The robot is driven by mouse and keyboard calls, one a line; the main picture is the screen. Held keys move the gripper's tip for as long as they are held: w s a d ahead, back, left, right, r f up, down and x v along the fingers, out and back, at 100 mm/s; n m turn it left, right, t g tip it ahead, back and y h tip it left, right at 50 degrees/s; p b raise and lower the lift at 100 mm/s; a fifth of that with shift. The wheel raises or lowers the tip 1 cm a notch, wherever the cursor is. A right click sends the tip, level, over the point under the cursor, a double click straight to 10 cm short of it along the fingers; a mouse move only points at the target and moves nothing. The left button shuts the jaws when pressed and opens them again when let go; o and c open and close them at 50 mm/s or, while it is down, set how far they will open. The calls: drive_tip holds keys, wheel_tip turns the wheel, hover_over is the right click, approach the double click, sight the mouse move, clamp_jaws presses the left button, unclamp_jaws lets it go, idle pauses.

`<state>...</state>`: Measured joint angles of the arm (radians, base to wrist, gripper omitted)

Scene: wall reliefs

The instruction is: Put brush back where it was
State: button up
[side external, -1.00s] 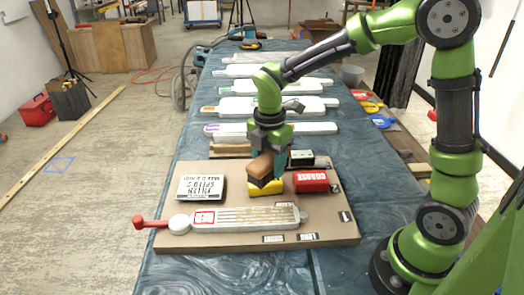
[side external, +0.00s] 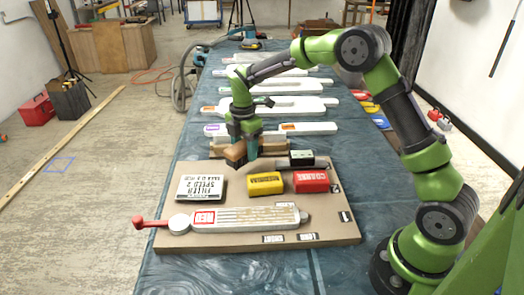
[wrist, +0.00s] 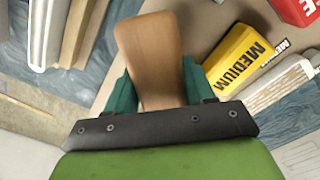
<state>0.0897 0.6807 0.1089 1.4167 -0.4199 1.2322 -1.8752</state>
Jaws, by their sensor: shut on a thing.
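My gripper (side external: 246,155) is shut on the brush (side external: 235,153), whose tan wooden part sticks out to the left of the fingers. In the wrist view the brush (wrist: 150,50) shows as a smooth wooden piece between my teal fingers; its bristles are hidden. My gripper is over the back edge of the brown board (side external: 335,232), behind and left of the yellow MEDIUM block (side external: 265,183). I cannot tell whether the brush touches anything beneath it.
A wooden strip or rack (side external: 275,147) lies just behind the brush. Several pale reliefs (side external: 275,106) lie farther back.

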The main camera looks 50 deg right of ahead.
sight(245, 159)
drive_tip(key=shift+f, duration=1.9)
drive_tip(key=shift+f, duration=0.15)
drive_tip(key=o, duration=1)
